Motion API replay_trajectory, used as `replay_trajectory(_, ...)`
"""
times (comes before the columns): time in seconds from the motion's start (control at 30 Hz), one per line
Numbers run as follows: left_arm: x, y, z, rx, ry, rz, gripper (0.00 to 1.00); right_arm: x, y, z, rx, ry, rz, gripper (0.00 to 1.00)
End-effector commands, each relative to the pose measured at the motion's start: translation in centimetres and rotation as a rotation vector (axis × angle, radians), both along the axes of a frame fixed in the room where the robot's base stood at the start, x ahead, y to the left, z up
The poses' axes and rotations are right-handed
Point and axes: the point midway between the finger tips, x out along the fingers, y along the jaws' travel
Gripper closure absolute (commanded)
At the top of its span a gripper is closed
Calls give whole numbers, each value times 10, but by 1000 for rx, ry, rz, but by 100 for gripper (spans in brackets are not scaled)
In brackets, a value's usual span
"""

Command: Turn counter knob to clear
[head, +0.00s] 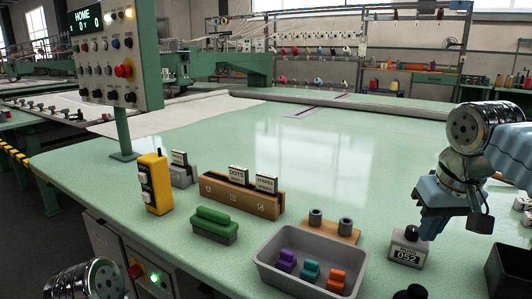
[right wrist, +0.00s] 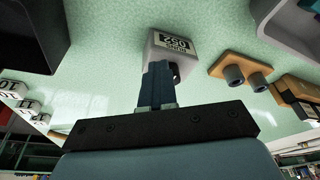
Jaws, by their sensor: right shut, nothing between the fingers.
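The counter (head: 408,249) is a small grey-white box reading 052, standing on the green table at the right of the head view. Its dark round knob (head: 411,232) sits at the top. My right gripper (head: 430,228) is shut and empty, pointing down close beside the knob; I cannot tell if it touches. In the right wrist view the counter (right wrist: 170,46) appears upside down beyond my shut blue-grey fingers (right wrist: 158,85), which partly cover it. A bit of dark knob (right wrist: 176,72) shows beside the fingers. My left gripper is out of view.
A grey tray (head: 266,272) with coloured pieces stands left of the counter, with a wooden block with two grey cylinders (head: 334,233) behind it. A dark bin (head: 508,270) is at the right edge. The table's middle is clear. A control panel (head: 105,58) stands at left.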

Motion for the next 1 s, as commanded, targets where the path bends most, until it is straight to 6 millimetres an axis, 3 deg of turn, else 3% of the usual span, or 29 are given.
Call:
replay_trajectory(0.03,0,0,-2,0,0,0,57,-3,0,-10,-5,31,1,100)
replay_trajectory(0.5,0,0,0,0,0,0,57,-2,2,-11,-5,35,-2,100)
replay_trajectory(1.0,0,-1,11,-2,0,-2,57,-2,18,-10,-3,33,3,100)
